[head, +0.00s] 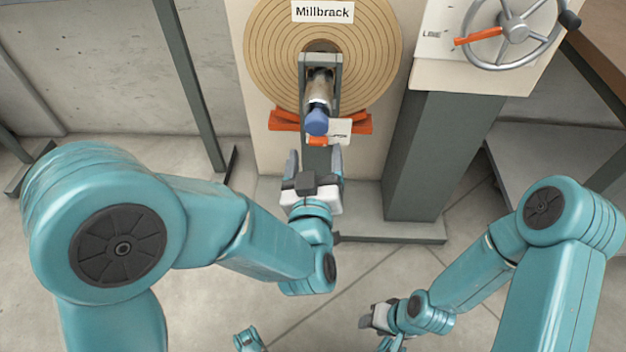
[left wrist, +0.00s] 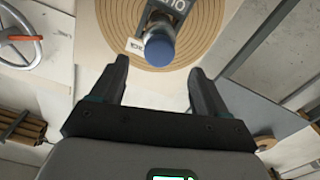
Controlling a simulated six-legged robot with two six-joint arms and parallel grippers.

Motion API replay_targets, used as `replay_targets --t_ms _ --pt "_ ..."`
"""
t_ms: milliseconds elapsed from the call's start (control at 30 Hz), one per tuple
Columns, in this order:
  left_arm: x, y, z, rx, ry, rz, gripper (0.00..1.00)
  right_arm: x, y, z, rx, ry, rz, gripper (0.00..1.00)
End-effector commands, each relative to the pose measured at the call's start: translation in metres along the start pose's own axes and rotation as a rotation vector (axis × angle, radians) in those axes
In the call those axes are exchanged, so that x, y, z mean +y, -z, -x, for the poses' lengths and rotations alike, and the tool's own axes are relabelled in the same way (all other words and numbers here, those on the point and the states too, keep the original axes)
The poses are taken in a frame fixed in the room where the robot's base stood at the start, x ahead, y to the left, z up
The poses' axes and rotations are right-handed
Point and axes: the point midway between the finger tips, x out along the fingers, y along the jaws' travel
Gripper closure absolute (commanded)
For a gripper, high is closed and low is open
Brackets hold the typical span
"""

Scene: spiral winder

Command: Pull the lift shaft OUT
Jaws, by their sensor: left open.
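The lift shaft (head: 319,92) is a metal rod with a blue knob (head: 317,121) at its near end, set in a grey frame in front of the round ringed plate. My left gripper (head: 315,160) is open and empty, just below the knob in the head view, fingers pointing at the machine. In the left wrist view the blue knob (left wrist: 160,50) shows between and a little beyond the open fingertips, apart from both. My right gripper (head: 378,318) is low in the head view, away from the machine; its jaws are too small to read.
Orange brackets (head: 357,122) and a small white tag (head: 340,131) sit beside the knob. A handwheel (head: 513,27) with an orange pointer is at upper right.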

Motion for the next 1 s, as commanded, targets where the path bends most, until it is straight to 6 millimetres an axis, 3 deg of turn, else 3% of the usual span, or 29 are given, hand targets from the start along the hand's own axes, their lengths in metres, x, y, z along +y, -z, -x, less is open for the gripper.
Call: replay_targets --t_ms 100,333,1000 --pt "0.002 0.000 0.030 -0.004 -0.005 -0.002 0.25 -0.002 -0.001 0.004 -0.002 0.000 0.003 0.57" --pt "0.000 -0.003 0.064 0.002 -0.003 0.001 0.25 0.004 0.002 -0.010 0.006 0.000 -0.001 0.57" --pt "-0.004 -0.001 0.069 -0.001 0.010 0.000 0.25 0.005 0.004 -0.010 0.011 0.000 -0.004 0.57"
